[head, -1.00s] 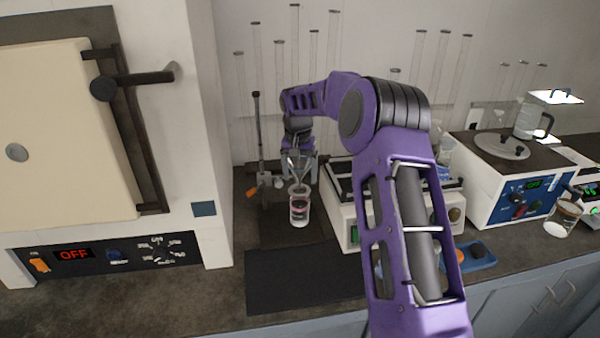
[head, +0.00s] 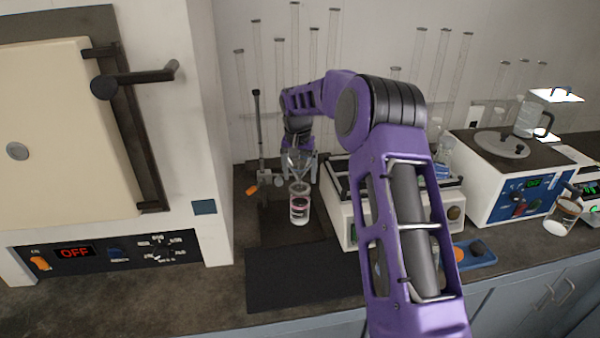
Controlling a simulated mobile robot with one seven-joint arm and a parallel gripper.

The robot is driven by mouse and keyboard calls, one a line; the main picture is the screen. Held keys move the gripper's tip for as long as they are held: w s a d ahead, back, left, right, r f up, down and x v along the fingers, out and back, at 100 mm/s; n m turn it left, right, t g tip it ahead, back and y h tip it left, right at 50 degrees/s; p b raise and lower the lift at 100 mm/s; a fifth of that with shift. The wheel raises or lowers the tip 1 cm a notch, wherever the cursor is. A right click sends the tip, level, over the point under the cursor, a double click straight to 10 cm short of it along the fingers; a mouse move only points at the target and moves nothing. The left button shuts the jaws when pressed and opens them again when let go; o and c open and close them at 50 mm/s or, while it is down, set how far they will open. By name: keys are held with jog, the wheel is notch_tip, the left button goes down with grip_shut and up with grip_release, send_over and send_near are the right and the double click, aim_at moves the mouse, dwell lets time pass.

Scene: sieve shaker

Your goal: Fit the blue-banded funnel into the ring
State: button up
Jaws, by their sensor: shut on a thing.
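My gripper (head: 299,168) is shut on a clear glass funnel (head: 297,174), above the counter near the ring stand (head: 258,135). The funnel's blue band cannot be made out at this size. The stand is a thin dark upright rod with an orange knob (head: 252,190) low on its left side. The ring is not clearly visible; the gripper and funnel are in front of that area. A glass beaker (head: 299,208) with a reddish band stands just below and in front of the funnel. Whether the funnel touches the ring cannot be told.
A white sieve shaker (head: 340,205) stands close to the right of my gripper. A large oven (head: 207,120) rises on the left. A dark mat (head: 300,278) lies clear in front. A blue tray (head: 480,256) and a white-and-blue hotplate unit (head: 505,200) are farther right.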

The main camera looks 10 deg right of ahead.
aim_at(300, 184)
jog(key=shift+f, duration=0.2)
jog(key=shift+f+b, duration=0.85)
jog(key=shift+f, duration=0.6)
jog(key=shift+f, duration=0.25)
jog(key=shift+f+b, duration=0.4)
jog(key=shift+f, duration=0.1)
jog(key=shift+f, duration=0.3)
dwell(0.6)
jog(key=o, duration=1.2)
jog(key=shift+c, duration=0.2)
